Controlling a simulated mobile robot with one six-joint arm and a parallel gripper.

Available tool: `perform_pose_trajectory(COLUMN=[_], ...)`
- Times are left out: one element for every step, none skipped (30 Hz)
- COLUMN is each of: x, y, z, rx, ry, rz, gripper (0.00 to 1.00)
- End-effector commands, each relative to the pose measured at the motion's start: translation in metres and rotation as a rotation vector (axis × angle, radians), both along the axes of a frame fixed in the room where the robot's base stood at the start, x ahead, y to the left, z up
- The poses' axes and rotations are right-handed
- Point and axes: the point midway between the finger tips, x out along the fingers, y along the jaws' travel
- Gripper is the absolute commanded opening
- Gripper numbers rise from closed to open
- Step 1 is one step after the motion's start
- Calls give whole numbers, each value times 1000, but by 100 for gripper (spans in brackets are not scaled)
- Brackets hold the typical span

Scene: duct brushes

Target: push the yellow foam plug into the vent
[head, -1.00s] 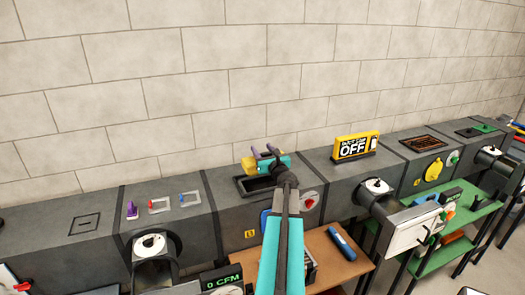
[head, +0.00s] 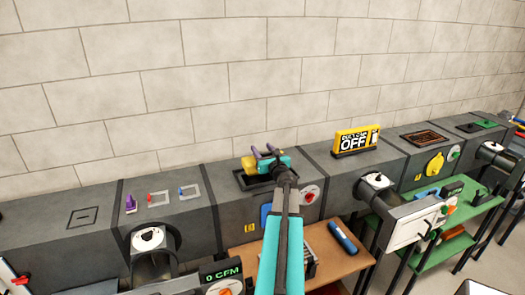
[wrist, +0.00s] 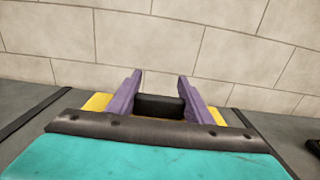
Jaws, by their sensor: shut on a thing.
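The yellow foam plug (head: 249,163) is at my gripper (head: 267,152), over the duct top in the head view. In the wrist view, its yellow edges (wrist: 96,102) show on both sides of my gripper (wrist: 160,84). The purple fingers are shut on a black block between them, which looks like the plug's handle (wrist: 160,105). The vent (head: 242,184) is a dark-rimmed rectangular opening in the duct top, just below the plug. My gripper and arm cover part of it. I cannot tell whether the plug touches the rim.
A yellow and black "OFF" sign (head: 355,140) stands on the duct to the right. Small levers (head: 158,197) are on the duct top to the left. A brick wall (head: 200,80) rises behind. A wooden shelf (head: 345,268) with a blue item (head: 342,238) is below.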

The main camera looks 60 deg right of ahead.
Motion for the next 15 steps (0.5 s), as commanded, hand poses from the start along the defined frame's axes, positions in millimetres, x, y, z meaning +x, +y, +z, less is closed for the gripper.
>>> perform_pose_trajectory(x=[0, 0, 0, 0, 0, 0, 0, 0, -1, -1, -1, -1, -1, -1, -1], y=[0, 0, 0, 0, 0, 0, 0, 0, 0, 0, 0, 0, 0, 0, 0], z=[0, 0, 0, 0, 0, 0, 0, 0, -1, -2, -2, -3, -3, -4, -4], rx=[0, 0, 0, 0, 0, 0, 0, 0, -1, -1, -1, -1, -1, -1, -1], ry=[0, 0, 0, 0, 0, 0, 0, 0, -1, 0, 0, 0, 0, 0, 0], rz=[0, 0, 0, 0, 0, -1, -1, -1, -1, -1, -1, -1, -1, -1, -1], gripper=[17, 17, 17, 17, 17, 17, 17, 17, 17, 17, 17, 17, 17, 17, 17])
